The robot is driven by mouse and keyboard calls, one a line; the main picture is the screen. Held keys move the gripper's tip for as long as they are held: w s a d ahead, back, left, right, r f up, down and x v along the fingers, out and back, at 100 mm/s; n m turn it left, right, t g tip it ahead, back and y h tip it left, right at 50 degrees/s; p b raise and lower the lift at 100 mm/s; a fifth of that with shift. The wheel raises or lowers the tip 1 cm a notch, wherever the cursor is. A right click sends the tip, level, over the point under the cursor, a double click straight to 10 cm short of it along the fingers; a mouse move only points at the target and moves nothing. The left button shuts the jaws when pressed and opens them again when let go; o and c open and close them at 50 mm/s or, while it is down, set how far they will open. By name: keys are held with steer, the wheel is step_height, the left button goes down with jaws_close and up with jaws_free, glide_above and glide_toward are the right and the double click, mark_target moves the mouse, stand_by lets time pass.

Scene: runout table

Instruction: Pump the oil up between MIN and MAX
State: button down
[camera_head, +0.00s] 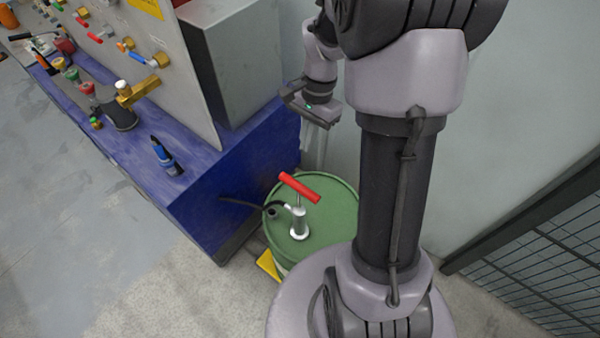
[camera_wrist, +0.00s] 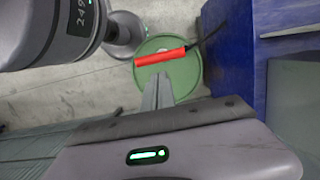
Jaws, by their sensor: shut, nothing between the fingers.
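A green oil drum (camera_head: 340,204) stands on the floor at the right end of the blue bench. On its lid is a silver hand pump (camera_head: 299,222) with a red handle (camera_head: 300,187) and a black hose (camera_head: 240,203). In the wrist view the red handle (camera_wrist: 160,57) lies across the drum lid (camera_wrist: 180,75). My gripper (camera_head: 322,165) is shut and empty, behind and above the handle and apart from it. Its fingers also show in the wrist view (camera_wrist: 158,82), below the handle in the picture. I cannot make out a MIN or MAX mark.
A grey cabinet (camera_head: 238,55) stands behind the panel. A mesh fence (camera_head: 545,255) is at the right. The floor at the left (camera_head: 60,230) is clear.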

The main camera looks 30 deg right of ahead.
mark_target(299, 184)
steer(key=f+b, duration=0.1)
steer(key=f, duration=0.3)
steer(key=a+f+b, duration=0.1)
steer(key=f, duration=0.3)
steer(key=a+f+b, duration=0.1)
steer(key=f, duration=0.3)
steer(key=shift+s+a+f, duration=0.2)
steer(key=shift+s+f, duration=0.05)
steer(key=shift+s, duration=0.15)
step_height(299, 184, down, 10)
steer(key=b, duration=0.7)
steer(key=shift+s, duration=0.1)
steer(key=shift+s+a+r, duration=0.1)
steer(key=shift+s+r, duration=0.05)
steer(key=shift+s, duration=0.05)
steer(key=shift+w, duration=0.1)
step_height(299, 184, up, 14)
steer(key=w+d+p, duration=0.1)
steer(key=d+p, duration=0.1)
steer(key=p, duration=0.4)
steer(key=shift+w+d, duration=0.15)
steer(key=shift+d, duration=0.25)
